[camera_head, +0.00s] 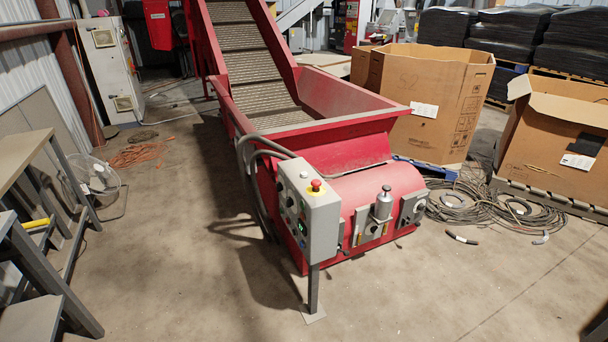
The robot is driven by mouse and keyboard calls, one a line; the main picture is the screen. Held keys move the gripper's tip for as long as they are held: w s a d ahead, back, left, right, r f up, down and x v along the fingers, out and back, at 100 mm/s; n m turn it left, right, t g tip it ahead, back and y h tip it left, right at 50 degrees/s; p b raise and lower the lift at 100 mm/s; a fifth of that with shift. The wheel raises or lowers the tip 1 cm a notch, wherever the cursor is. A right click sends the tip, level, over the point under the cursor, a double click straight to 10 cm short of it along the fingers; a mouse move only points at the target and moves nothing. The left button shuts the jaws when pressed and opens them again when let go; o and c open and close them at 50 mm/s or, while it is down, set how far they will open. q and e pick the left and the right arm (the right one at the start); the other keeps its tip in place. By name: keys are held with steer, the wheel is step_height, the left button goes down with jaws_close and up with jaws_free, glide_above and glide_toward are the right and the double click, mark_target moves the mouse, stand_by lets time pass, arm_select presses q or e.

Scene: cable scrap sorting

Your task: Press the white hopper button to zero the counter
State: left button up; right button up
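A grey control box (322,222) stands on a post at the front of the red hopper (330,130). A red mushroom button (316,185) on a yellow base sits on its top. Its left-facing panel carries several small buttons and knobs, and a small green-lit spot (301,228) that may be a display. A pale button (304,175) shows near the panel's upper edge. The parts are too small to tell for certain which is the white hopper button, and I cannot read any count. Neither of my grippers is in view.
Large cardboard boxes (436,100) stand right of the hopper, with cable coils (490,207) on the floor. A workbench (22,150) and a fan (97,178) are at the left. Cables loop along the hopper's left side. The floor in front of the box is clear.

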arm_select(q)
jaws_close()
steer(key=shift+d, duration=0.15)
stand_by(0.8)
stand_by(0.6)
